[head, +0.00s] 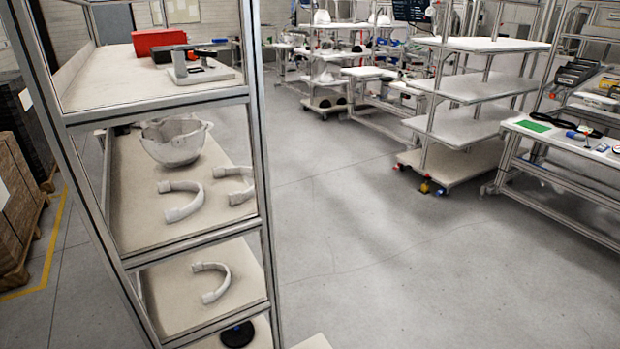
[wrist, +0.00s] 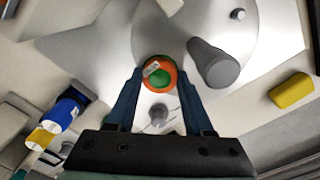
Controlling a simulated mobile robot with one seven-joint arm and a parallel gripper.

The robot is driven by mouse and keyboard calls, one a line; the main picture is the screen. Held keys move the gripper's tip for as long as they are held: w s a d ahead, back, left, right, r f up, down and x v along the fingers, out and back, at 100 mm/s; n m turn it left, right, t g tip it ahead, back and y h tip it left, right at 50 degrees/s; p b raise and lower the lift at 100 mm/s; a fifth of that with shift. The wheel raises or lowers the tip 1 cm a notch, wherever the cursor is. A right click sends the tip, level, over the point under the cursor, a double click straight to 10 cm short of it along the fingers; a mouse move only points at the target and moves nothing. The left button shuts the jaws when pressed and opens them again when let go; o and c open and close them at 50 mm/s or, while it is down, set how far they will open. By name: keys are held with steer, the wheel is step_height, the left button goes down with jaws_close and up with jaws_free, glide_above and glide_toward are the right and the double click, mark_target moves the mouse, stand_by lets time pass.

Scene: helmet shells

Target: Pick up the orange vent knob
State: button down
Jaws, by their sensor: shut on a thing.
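The orange vent knob (wrist: 147,82) is round, with an orange rim, a green centre and a small white label. It shows near the middle of the wrist view. My gripper (wrist: 159,77) has its two blue fingers on either side of the knob and is shut on it. Whether the knob is clear of the surface beneath I cannot tell. Neither the knob nor my gripper shows in the head view.
In the wrist view, a grey cylinder (wrist: 214,63) is close to the right finger. A yellow block (wrist: 291,90) lies further right, and a blue object (wrist: 62,114) is at lower left. The head view shows a metal shelf rack (head: 258,140) at left and open floor (head: 400,270).

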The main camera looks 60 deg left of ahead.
steer(key=shift+r, duration=0.15)
step_height(320, 180, up, 10)
stand_by(0.7)
